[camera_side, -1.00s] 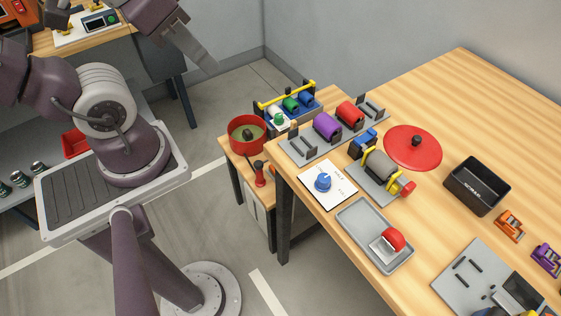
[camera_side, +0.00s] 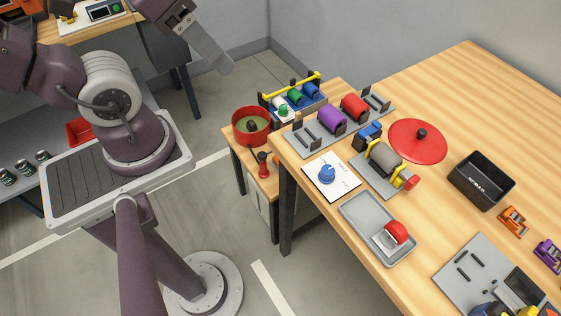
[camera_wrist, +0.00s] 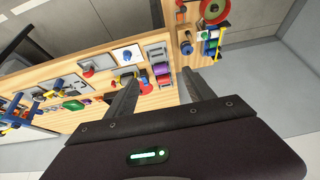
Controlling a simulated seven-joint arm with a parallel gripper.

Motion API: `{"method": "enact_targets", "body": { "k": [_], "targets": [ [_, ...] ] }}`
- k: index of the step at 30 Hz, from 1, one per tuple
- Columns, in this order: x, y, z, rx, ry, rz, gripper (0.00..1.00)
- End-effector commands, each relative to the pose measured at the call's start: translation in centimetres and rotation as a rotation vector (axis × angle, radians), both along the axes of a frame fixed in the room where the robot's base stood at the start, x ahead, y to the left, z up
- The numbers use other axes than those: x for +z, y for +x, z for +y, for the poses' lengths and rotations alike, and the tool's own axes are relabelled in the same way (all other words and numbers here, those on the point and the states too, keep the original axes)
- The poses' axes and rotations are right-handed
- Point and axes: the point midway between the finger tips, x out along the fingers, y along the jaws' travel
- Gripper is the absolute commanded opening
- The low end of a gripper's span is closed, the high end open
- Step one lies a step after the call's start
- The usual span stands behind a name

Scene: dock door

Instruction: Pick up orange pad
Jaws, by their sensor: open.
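I cannot make out a clear orange pad in either view. A small orange item (camera_side: 512,221) sits near the right edge of the wooden table, beside a purple one of similar shape; its kind is hard to tell. My gripper (camera_side: 222,62) is high at the upper left of the side view, well away from the table and partly cut off by the top edge. In the wrist view my gripper (camera_wrist: 158,77) shows two separated fingers with nothing between them. The tables show beyond the fingertips, some distance off.
The table holds a black bin (camera_side: 481,180), a red disc lid (camera_side: 417,141), a grey tray (camera_side: 362,215) with a red-topped item, and a blue knob (camera_side: 327,174) on a white plate. A lower side table carries a red pot (camera_side: 251,125). Bare wood lies at the back right.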

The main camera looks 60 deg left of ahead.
Motion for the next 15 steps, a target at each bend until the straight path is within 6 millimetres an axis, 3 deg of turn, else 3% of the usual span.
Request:
{"method": "enact_targets", "body": {
  "k": [5,8,10,15],
  "targets": [
    [0.2,0.0,0.0,0.0,0.0,-0.001,0.62],
    [2.4,0.2,0.0,0.0,0.0,-0.007,0.62],
    [5.1,0.2,0.0,0.0,0.0,-0.01,0.62],
    [8.2,5.1,1.8,0.306,-0.204,0.15,0.62]
  ]
}}
